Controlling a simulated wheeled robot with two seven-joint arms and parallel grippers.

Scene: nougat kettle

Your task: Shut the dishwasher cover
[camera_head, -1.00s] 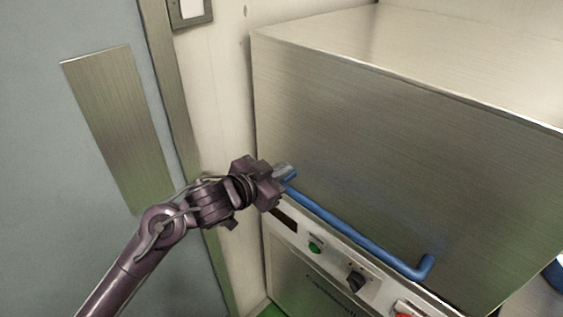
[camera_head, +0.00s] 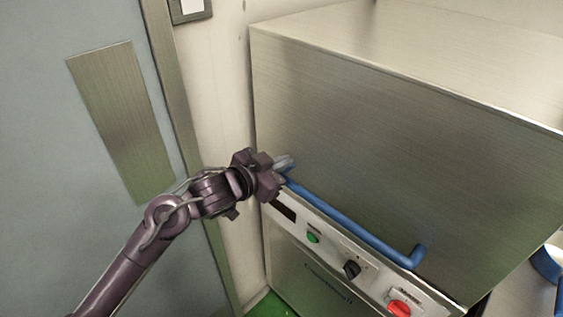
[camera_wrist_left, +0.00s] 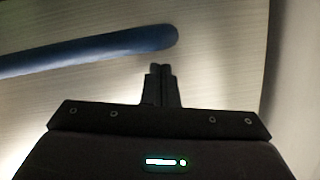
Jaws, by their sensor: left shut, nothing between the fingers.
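The dishwasher cover (camera_head: 390,130) is a large brushed-steel hood. It sits low, with its lower edge close above the control panel (camera_head: 345,258). A blue bar handle (camera_head: 350,228) runs along the lower front of the cover; its rounded end also shows in the left wrist view (camera_wrist_left: 110,48). My left gripper (camera_head: 286,164) is shut and empty at the left end of the handle. In the left wrist view its closed fingertips (camera_wrist_left: 161,72) appear just below the handle's end, in front of the steel; whether they touch is unclear. My right gripper is not in view.
The panel carries a green button (camera_head: 313,238), a black knob (camera_head: 351,269) and a red switch (camera_head: 399,308). A grey door with a metal plate (camera_head: 120,120) stands on the left, beside a pale wall (camera_head: 215,90). A blue object (camera_head: 546,264) shows at the right edge.

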